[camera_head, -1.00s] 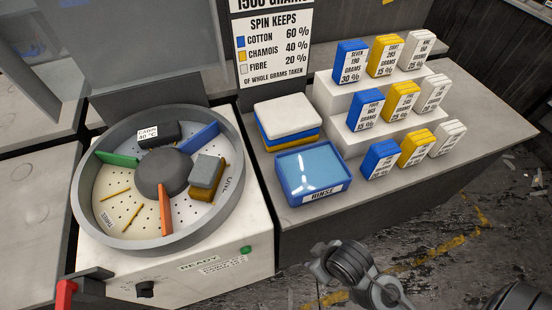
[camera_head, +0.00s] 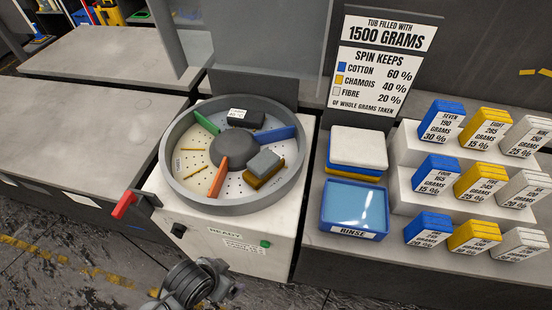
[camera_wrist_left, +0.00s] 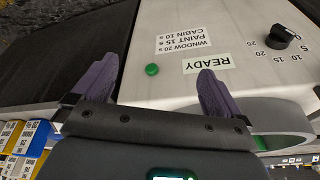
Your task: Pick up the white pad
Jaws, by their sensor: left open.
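A large white pad (camera_head: 358,147) lies flat on top of a stack in the head view, with a yellow pad (camera_head: 357,171) under it. Labelled white pads also stand on the stepped rack at right: top (camera_head: 525,135), middle (camera_head: 523,189) and bottom (camera_head: 518,243). In the left wrist view my left gripper (camera_wrist_left: 156,85) is open, with its two purple fingers apart and nothing between them. It is over the front of the spinner housing, with the green button between the fingers in the picture. The white stack does not show clearly in that view. My right gripper is not in view.
A blue rinse tray (camera_head: 354,209) sits in front of the stack. The round spinner tub (camera_head: 178,143) stands left of it, with coloured dividers and a grey pad (camera_head: 264,162) on a yellow one inside. A red lever (camera_head: 124,205) sticks out at its left. The left counter is clear.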

